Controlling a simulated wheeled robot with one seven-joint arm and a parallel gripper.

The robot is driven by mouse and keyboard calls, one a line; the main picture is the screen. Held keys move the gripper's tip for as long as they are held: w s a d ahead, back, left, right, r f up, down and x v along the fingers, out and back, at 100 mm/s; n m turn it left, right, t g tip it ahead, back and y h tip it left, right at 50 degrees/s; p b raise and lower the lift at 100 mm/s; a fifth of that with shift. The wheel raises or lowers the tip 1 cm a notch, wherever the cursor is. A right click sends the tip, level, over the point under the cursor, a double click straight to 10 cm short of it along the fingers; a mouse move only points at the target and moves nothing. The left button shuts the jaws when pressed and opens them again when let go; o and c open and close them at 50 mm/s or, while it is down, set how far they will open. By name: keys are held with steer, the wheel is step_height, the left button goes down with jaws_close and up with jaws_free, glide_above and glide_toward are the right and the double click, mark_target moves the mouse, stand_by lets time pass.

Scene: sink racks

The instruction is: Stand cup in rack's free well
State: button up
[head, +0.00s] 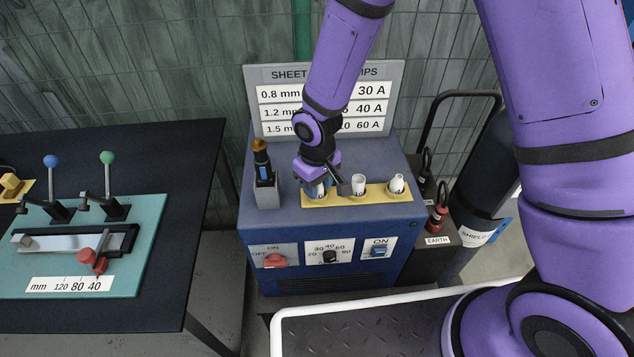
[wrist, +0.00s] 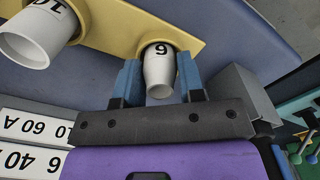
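A white tapered cup marked 6 (wrist: 160,72) stands at the left end of the yellow rack (wrist: 110,35), narrow end up. My gripper (wrist: 160,65) is around it, with one blue finger on each side, seemingly touching it. In the head view my gripper (head: 320,186) covers most of this cup and its well. The yellow rack (head: 379,194) lies on top of the blue machine. A second white cup (head: 358,185) stands in the middle and a third (head: 397,183) at the right end. A wider cup marked 10 (wrist: 28,40) shows in the wrist view.
A torch with a gold tip (head: 261,158) stands in a grey holder (head: 266,194) close left of my gripper. A sign board (head: 272,112) rises behind the rack. A dark gas cylinder (head: 482,185) is to the right. A dark table (head: 190,160) stands left.

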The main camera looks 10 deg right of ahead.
steer(key=o, duration=0.3)
steer(key=shift+r, duration=0.15)
step_height(320, 180, up, 12)
stand_by(0.4)
